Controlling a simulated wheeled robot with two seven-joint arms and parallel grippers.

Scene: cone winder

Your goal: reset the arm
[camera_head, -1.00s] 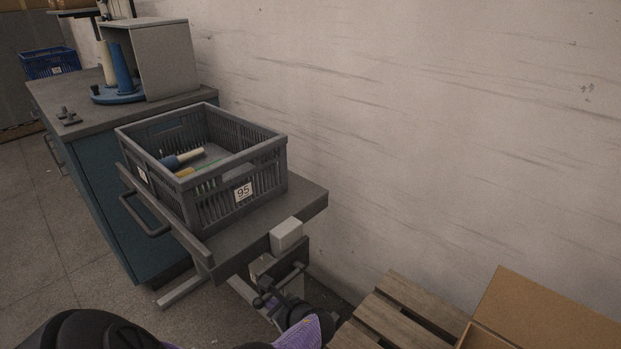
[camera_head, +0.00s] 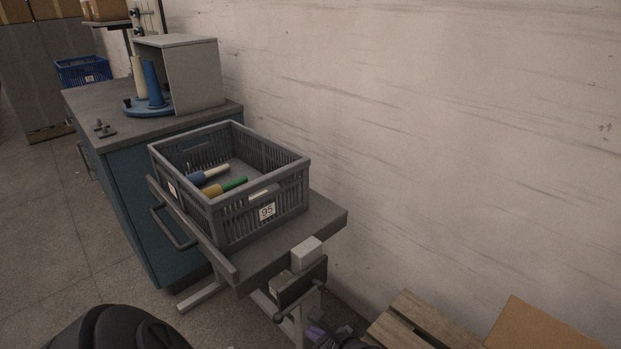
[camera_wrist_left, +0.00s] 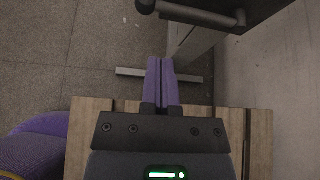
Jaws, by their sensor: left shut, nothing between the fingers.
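My left gripper (camera_wrist_left: 160,66) shows in the left wrist view with its two purple fingers together and nothing between them. In the head view only a small purple part of my left arm or gripper shows at the bottom edge, below the small table (camera_head: 328,214). My right gripper is in neither view.
A blue cabinet (camera_head: 140,200) with a cone holder (camera_head: 150,109) stands behind. A cardboard box (camera_head: 530,325) and pallet (camera_head: 420,318) are at lower right. The wall is close on the right.

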